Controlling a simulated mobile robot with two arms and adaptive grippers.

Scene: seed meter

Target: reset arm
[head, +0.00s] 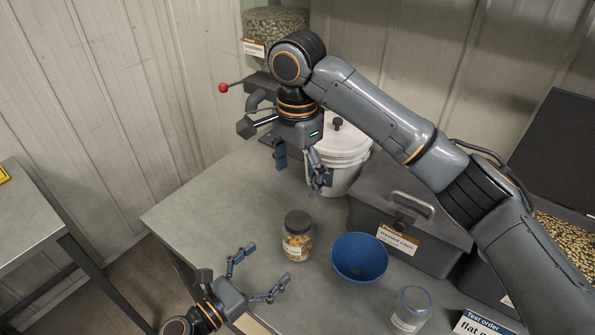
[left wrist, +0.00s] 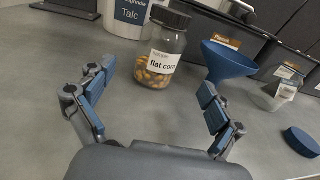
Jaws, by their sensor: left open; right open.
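My left gripper (head: 262,271) is open and empty over the front of the grey table (head: 190,212). In the left wrist view its two blue-padded fingers (left wrist: 157,80) stand wide apart, with the jar beyond them. The clear jar (head: 297,238) has a dark lid, holds yellow kernels and stands upright; its label reads "flat corn" in the left wrist view (left wrist: 161,60). My right gripper (head: 300,172) is open, hanging from the arm that reaches in from the right, in front of the white bucket (head: 345,170). I see nothing between its fingers.
A blue funnel (head: 360,258) stands right of the jar, with a clear cup (head: 410,310) nearer. Grey bins (head: 430,235) line the table's right side. A dispenser of seeds (head: 275,22) with a red-knobbed lever (head: 223,88) stands behind. A blue lid (left wrist: 301,142) lies at right.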

